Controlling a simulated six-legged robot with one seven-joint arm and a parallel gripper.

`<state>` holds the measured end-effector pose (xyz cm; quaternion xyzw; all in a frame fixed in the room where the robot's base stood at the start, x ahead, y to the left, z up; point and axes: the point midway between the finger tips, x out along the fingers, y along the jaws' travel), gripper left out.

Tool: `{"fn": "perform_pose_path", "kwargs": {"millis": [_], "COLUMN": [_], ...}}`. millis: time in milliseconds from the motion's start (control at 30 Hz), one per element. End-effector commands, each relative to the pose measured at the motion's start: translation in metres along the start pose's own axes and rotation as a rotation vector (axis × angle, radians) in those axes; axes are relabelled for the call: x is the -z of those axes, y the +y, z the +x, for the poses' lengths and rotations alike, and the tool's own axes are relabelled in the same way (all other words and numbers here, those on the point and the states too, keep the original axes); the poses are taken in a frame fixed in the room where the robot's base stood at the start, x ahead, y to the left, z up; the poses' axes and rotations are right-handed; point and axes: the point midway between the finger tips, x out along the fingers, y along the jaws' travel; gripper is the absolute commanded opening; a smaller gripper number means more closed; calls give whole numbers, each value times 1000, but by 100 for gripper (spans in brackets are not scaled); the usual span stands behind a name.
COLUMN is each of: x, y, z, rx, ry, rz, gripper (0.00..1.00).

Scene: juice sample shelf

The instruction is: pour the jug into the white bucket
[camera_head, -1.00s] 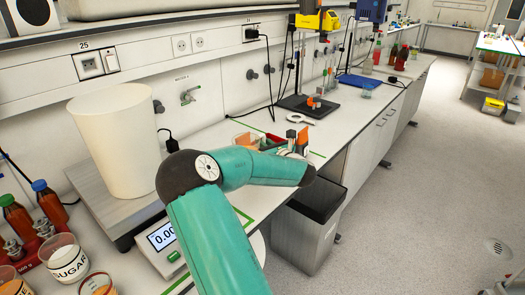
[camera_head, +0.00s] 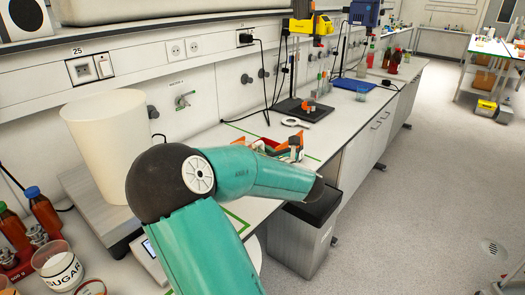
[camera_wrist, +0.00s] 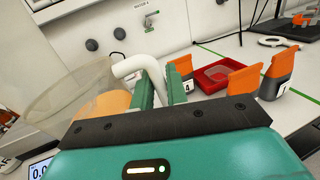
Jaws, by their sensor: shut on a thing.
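The white bucket (camera_head: 108,148) stands upright on a grey platform at the left of the bench in the head view. In the wrist view my gripper (camera_wrist: 160,88) is shut on the white handle (camera_wrist: 140,66) of the jug. The jug (camera_wrist: 62,88) is clear, looks tilted, and shows orange juice (camera_wrist: 114,103) near the handle. Its lower part is hidden behind my gripper. In the head view my arm hides most of the gripper and jug. I cannot make out the bucket in the wrist view.
A scale (camera_head: 152,262) sits before the bucket's platform. Orange-topped numbered containers (camera_wrist: 236,77) and a red tray (camera_wrist: 214,76) stand right of the jug. Bottles (camera_head: 43,208) and a sugar cup (camera_head: 58,268) are at the left. A grey bin (camera_head: 298,240) stands beside the bench.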

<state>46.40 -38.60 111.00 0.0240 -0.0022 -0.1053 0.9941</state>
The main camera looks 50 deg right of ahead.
Motion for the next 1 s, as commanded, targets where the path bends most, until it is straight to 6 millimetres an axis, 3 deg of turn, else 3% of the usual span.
{"fn": "perform_pose_path", "kwargs": {"millis": [333, 467, 533, 667, 800, 1000], "x": [-4, -15, -27, -63, -114, -201], "y": [3, 14, 26, 54, 85, 127], "z": [9, 40, 65, 115, 156, 190], "rx": [-11, -44, -67, -96, -95, -58], "ry": [-4, -6, -7, -9, -10, -13], "rz": [0, 0, 0, 2, 5, 7], "gripper": [0, 0, 0, 0, 0, 0]}}
